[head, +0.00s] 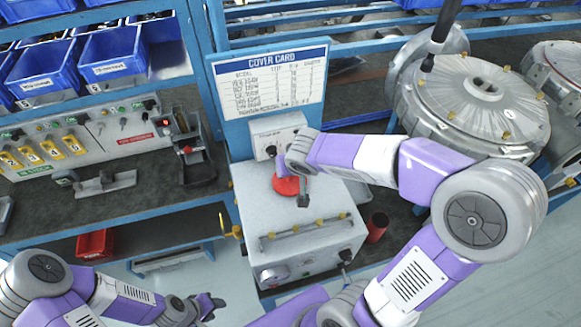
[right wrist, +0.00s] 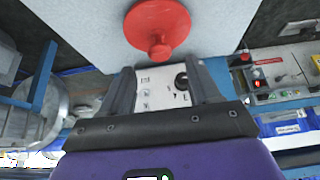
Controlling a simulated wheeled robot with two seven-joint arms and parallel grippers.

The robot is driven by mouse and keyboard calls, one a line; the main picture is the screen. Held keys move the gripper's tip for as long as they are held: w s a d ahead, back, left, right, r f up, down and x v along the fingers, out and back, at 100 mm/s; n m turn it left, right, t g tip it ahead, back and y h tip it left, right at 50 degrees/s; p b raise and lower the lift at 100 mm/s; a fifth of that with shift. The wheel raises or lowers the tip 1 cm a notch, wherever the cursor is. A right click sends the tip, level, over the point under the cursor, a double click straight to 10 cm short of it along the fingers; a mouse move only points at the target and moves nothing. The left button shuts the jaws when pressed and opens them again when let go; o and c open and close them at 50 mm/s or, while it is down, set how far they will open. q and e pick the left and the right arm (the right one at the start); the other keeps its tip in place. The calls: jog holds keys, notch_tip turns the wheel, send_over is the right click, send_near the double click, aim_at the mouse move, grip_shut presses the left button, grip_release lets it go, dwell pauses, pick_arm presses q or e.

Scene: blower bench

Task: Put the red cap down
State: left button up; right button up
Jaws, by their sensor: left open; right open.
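The red cap (head: 284,187) is a round disc with a small knob. It lies on top of the light grey box (head: 262,212) in the head view, partly hidden by my right gripper (head: 301,192). In the right wrist view the cap (right wrist: 157,22) is beyond the fingertips, on the grey surface, with its knob towards me. My right gripper (right wrist: 163,78) is open there, its two dark fingers apart with nothing between them. My left gripper (head: 212,303) is open and empty, low in the head view and well away from the cap.
A cover card board (head: 270,85) stands behind the box. A large round metal housing (head: 475,100) is at the right, and blue bins (head: 110,60) are at the left.

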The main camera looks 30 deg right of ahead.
jog(key=v, duration=0.8)
jog(key=shift+p, duration=0.45)
